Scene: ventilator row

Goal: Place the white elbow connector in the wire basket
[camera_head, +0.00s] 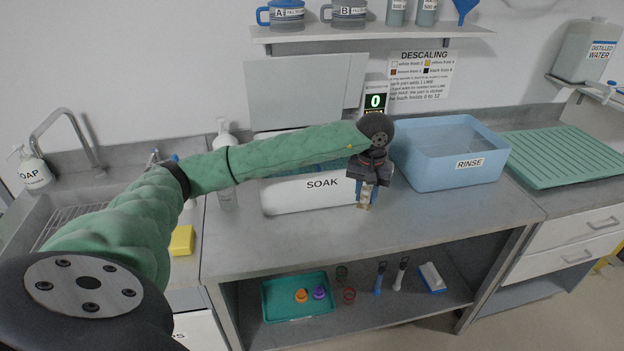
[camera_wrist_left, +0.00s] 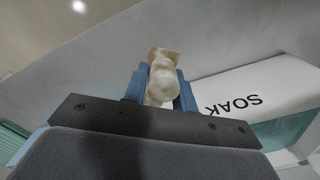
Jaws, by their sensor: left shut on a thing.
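My left gripper (camera_head: 367,190) is shut on a whitish elbow connector (camera_head: 364,204), pointing down just in front of the SOAK tub's right end and above the grey counter. In the left wrist view the connector (camera_wrist_left: 162,82) sits between the blue fingers of the left gripper (camera_wrist_left: 160,88); it looks lumpy and cream-white, with a tan end. I cannot make out a wire basket for certain; my left arm covers much of the SOAK tub's opening. My right gripper is not in view.
The white SOAK tub (camera_head: 290,196) stands behind the gripper. A blue RINSE tub (camera_head: 440,175) is to its right, then a green drain mat (camera_head: 570,150). The counter front (camera_head: 300,240) is clear. A teal tray (camera_head: 275,310) with small rings lies on the lower shelf.

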